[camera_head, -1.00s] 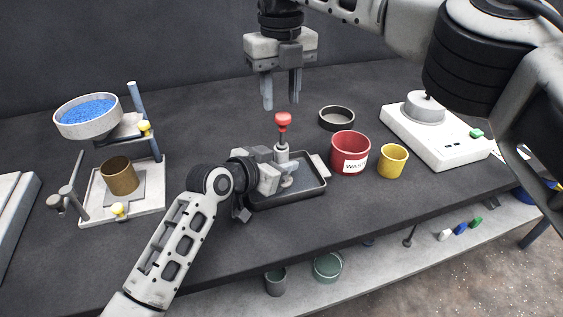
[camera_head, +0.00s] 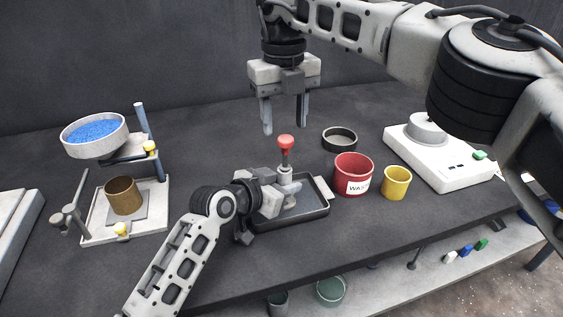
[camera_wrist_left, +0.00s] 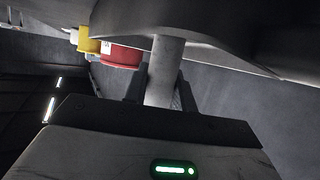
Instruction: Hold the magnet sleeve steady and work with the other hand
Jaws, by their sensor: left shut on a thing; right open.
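The magnet sleeve (camera_head: 285,175) is a light grey tube with a red knob (camera_head: 286,142) on a dark stem at its top. It stands upright over a dark tray (camera_head: 318,208). My left gripper (camera_head: 282,193) is shut on the sleeve from the left, low over the tray; its fingertips are partly hidden. In the left wrist view the grey sleeve (camera_wrist_left: 165,70) rises from between the jaws. My right gripper (camera_head: 285,128) points down with its fingers apart. It is empty, just above and around the line of the red knob, and contact is not visible.
A red labelled cup (camera_head: 353,168), a yellow cup (camera_head: 397,182) and a dark round dish (camera_head: 340,138) stand right of the tray. A white device (camera_head: 440,160) is further right. A stand with a bowl of blue grains (camera_head: 95,133) and a brown cup (camera_head: 123,195) is at left.

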